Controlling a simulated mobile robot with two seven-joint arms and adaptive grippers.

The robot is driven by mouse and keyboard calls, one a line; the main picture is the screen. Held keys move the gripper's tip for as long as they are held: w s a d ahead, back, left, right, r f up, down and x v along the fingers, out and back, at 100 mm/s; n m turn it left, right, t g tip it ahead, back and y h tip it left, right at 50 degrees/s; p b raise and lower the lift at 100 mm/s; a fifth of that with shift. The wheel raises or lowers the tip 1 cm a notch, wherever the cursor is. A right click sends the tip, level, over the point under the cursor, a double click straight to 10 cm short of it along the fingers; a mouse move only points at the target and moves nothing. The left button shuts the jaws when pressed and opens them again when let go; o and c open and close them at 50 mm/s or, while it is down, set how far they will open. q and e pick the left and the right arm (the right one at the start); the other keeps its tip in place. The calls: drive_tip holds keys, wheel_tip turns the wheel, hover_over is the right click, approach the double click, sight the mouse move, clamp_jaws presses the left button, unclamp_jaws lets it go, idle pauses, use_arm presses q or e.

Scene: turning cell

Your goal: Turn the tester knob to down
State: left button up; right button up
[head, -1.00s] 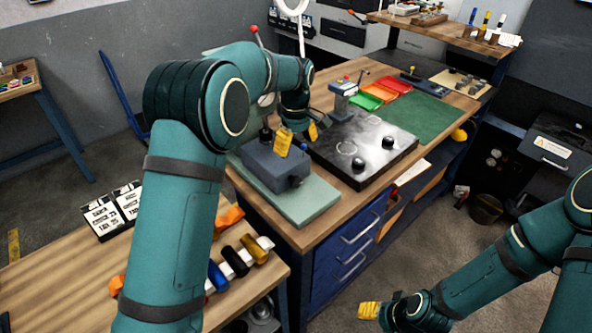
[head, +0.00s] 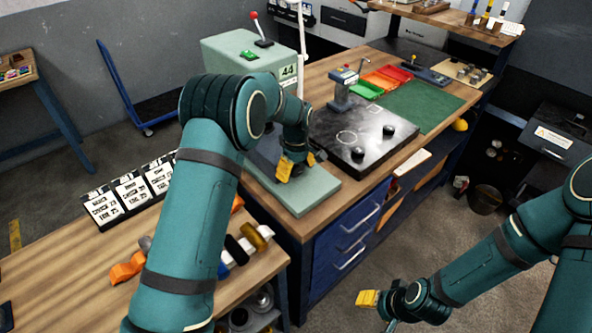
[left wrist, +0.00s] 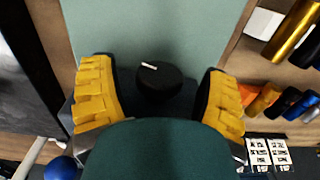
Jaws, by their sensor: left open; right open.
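The tester is a dark grey box (head: 264,150) on a pale green mat (head: 312,198), mostly hidden by my left arm in the head view. My left gripper (head: 297,168) is at the near face of the box. In the left wrist view the knob (left wrist: 160,84) is round and black, with a short white mark near its upper-left rim. The open yellow fingers of my left gripper (left wrist: 159,95) stand on either side of it, with gaps showing on both sides. The head view hides the knob. My right gripper (head: 368,299) is low over the floor, away from the bench.
A black plate (head: 350,120) with two black knobs lies right of the tester. A green machine box (head: 245,55) with a red-topped lever stands behind. A wooden table (head: 70,265) with cards and coloured rolls is at the near left.

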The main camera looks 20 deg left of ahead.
use_arm(q)
drive_tip(key=shift+f, duration=0.15)
drive_tip(key=shift+c, duration=0.2)
drive_tip(key=c, duration=1.2)
drive_tip(key=shift+b, duration=0.5)
drive_tip(key=t+b, duration=0.1)
drive_tip(key=b, duration=0.1)
drive_tip(key=t+h+b, duration=0.1)
drive_tip(key=b, duration=0.1)
drive_tip(key=shift+s+a+f+h, duration=0.1)
drive_tip(key=shift+f+h, duration=0.15)
drive_tip(key=shift+h, duration=0.05)
drive_tip(key=t+h+b, duration=0.1)
drive_tip(key=t+b, duration=0.2)
drive_tip(key=b, duration=0.3)
drive_tip(key=shift+h, duration=0.4)
drive_tip(key=shift+b, duration=0.55)
drive_tip(key=shift+r+t+h+b, duration=0.15)
drive_tip(key=shift+t+h+b, duration=0.15)
drive_tip(key=shift+t+b, duration=0.15)
use_arm(e)
wheel_tip(320, 180, down, 14)
drive_tip(key=s, duration=0.1)
drive_tip(key=shift+s+a+r+g, duration=0.2)
drive_tip(key=shift+s+a+g, duration=0.1)
drive_tip(key=shift+s, duration=0.1)
